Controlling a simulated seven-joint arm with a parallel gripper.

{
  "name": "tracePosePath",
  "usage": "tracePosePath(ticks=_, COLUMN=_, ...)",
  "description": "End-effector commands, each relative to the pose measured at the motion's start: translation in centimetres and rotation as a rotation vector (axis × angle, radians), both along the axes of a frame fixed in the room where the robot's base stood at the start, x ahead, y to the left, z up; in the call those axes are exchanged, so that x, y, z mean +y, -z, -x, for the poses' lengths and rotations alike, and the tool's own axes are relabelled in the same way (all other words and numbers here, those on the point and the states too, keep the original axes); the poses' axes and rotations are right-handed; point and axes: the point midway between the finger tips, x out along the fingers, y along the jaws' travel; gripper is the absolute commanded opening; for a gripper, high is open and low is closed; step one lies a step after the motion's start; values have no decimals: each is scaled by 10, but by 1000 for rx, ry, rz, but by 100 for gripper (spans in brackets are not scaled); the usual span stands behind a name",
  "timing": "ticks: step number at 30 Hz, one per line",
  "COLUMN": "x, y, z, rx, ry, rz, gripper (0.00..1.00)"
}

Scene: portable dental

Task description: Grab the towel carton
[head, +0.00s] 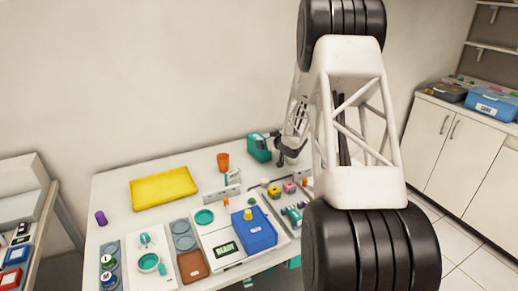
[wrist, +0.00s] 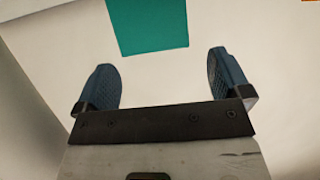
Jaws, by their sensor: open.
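A teal box (head: 258,149), which I take to be the towel carton, stands at the back right of the white table, near the wall. No label on it is readable. My gripper (head: 281,150) is just right of it in the head view, partly hidden by my own arm. In the wrist view, my gripper (wrist: 162,75) is open, with two blue textured fingers wide apart and nothing between them. A flat teal face (wrist: 148,24), seemingly the same box, lies ahead of the fingertips, apart from them and cut off by the top edge.
An orange cup (head: 223,161) and a small white carton (head: 232,177) stand left of the teal box. A yellow tray (head: 163,188) lies farther left.

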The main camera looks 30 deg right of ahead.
Motion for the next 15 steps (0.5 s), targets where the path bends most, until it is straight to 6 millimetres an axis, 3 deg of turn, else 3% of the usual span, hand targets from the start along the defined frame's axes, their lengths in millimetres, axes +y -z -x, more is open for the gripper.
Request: tracePosePath(ticks=15, x=1, y=5, z=-11, rx=1, ry=0, rz=0, gripper=96)
